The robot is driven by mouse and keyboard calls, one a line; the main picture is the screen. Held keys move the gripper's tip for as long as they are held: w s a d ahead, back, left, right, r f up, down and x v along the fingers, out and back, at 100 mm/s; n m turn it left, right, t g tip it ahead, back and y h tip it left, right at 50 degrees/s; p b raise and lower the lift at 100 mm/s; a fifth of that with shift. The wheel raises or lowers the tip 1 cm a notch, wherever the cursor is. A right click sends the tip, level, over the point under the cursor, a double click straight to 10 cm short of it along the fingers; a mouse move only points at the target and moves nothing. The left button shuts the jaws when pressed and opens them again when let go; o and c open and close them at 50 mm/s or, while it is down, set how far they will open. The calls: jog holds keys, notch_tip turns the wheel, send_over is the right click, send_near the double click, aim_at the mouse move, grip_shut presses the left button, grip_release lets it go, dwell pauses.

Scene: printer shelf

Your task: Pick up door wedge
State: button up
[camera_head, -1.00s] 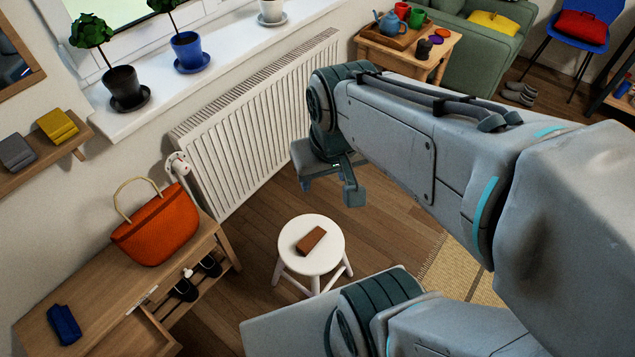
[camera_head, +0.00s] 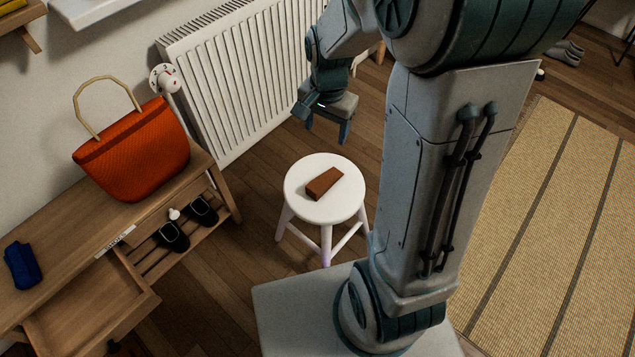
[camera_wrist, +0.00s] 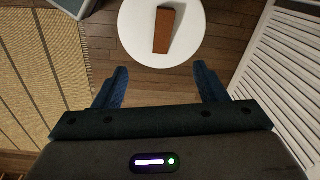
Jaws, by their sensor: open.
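The door wedge (camera_head: 324,183) is a reddish-brown block lying on top of a round white stool (camera_head: 303,207). In the wrist view the wedge (camera_wrist: 164,30) shows at the top, on the white stool seat (camera_wrist: 133,38). My gripper (camera_head: 326,133) is above and behind the stool in the head view, close to the radiator side, pointing downward. In the wrist view its two blue fingers (camera_wrist: 160,85) are wide apart with bare floor between them. It is open and empty, apart from the wedge.
A white radiator (camera_head: 235,85) stands along the wall behind my gripper. A wooden bench (camera_head: 75,237) at left holds an orange bag (camera_head: 135,155) and a blue case (camera_head: 22,265), with black shoes below. A striped rug (camera_head: 560,230) lies at right. Floor around the stool is mostly clear.

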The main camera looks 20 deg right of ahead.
jog(key=m+b, duration=0.2)
jog(key=b, duration=0.3)
send_over(322, 182)
notch_tip(322, 182, down, 12)
jog(key=shift+g, duration=0.3)
notch_tip(322, 182, down, 8)
jog(key=b, duration=0.2)
jog(key=shift+a+b, duration=0.1)
jog(key=shift+b, duration=0.3)
notch_tip(322, 182, down, 5)
jog(key=b, duration=0.3)
jog(key=shift+f, duration=0.1)
jog(key=c, duration=1.1)
